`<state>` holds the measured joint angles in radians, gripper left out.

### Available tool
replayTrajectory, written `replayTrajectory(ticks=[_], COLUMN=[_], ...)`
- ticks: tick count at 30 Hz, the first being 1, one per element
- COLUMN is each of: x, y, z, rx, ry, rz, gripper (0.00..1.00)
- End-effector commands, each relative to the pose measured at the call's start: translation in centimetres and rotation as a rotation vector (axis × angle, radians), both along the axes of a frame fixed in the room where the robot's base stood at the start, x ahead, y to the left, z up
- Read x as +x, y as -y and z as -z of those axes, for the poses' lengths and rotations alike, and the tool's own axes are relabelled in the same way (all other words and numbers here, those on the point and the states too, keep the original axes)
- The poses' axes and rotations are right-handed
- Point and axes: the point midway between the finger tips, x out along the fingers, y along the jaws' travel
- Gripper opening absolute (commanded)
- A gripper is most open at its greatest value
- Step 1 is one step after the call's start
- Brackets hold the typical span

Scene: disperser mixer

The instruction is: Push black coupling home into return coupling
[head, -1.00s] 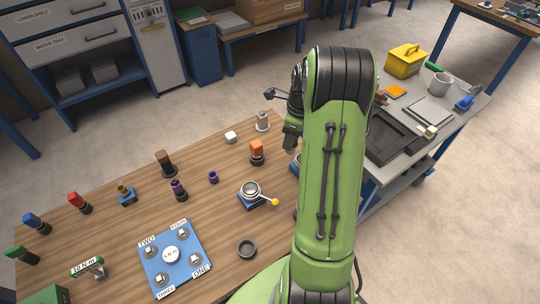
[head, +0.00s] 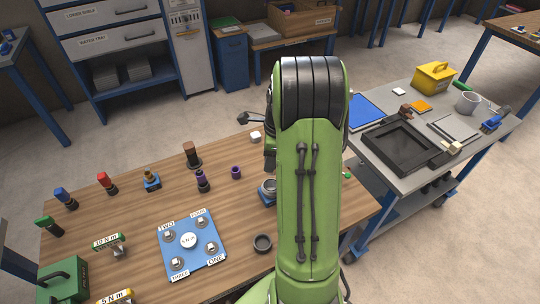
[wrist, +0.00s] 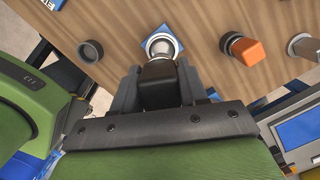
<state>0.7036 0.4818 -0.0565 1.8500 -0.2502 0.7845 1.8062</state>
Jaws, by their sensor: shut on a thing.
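My gripper (wrist: 159,76) is shut on a black blocky piece, which I take as the black coupling (wrist: 158,86), in the wrist view. Just beyond it is a silver round fitting on a blue base, apparently the return coupling (wrist: 162,44). In the picture the black piece overlaps the fitting's near edge; I cannot tell whether they touch or how far they are engaged. In the head view the fitting (head: 267,188) shows only partly at the left edge of my green arm. My arm hides the gripper and the black piece there.
A dark open ring (head: 262,243) stands left of the fitting in the wrist view, and an orange-topped piece (wrist: 243,49) stands right. A blue plate with labelled posts (head: 206,257) and several coloured tools lie on the wooden table. A grey cart (head: 381,98) with trays stands to the right.

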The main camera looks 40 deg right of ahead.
Motion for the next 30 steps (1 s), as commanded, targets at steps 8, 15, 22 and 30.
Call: replayTrajectory(ticks=[8, 15, 22, 30], x=[0.0, 0.0, 0.0, 0.0], y=[0.0, 0.0, 0.0, 0.0], z=[3.8, 5.3, 5.1, 5.1], rx=[0.002, 0.000, 0.001, 0.001], ry=[-0.001, -0.001, -0.001, -0.001], rz=[0.001, 0.000, 0.000, 0.000], gripper=[0.04, 0.04, 0.04, 0.04])
